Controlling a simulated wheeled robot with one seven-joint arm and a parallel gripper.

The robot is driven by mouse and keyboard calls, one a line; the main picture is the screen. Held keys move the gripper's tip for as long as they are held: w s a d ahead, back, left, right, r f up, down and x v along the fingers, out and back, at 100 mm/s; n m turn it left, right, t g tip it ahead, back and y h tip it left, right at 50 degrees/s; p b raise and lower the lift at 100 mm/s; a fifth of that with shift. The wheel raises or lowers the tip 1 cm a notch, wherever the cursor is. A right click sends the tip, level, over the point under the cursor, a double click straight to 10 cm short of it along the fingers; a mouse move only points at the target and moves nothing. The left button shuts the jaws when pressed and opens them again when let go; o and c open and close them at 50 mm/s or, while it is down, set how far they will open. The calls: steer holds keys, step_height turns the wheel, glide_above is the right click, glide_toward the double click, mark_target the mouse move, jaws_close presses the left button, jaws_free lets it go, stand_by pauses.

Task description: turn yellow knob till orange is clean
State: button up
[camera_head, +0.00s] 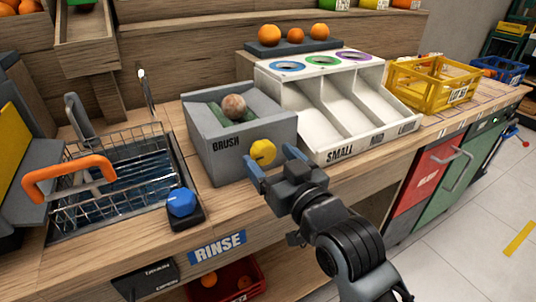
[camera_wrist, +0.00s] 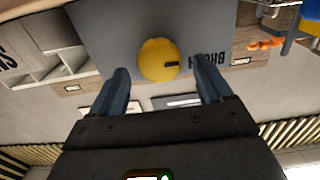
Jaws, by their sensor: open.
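The yellow knob (camera_head: 263,152) is on the front face of the grey brush box (camera_head: 222,165), right of the word BRUSH. A brownish, dirty-looking orange (camera_head: 234,107) sits on the green brush bed inside the box. My gripper (camera_head: 268,170) is open just in front of the knob. In the wrist view the knob (camera_wrist: 158,60) lies ahead, between the lines of my two blue fingers (camera_wrist: 160,78), which do not seem to touch it. A dark mark shows on the knob's face. The orange is not visible in the wrist view.
A sink with a wire basket (camera_head: 110,190) and orange handle is at left, with a blue rinse knob (camera_head: 181,202) beside it. A white sorter (camera_head: 335,100) stands right of the box. A yellow crate (camera_head: 432,80) is farther right.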

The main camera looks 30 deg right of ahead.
steer(key=shift+w, duration=1)
steer(key=c, duration=1)
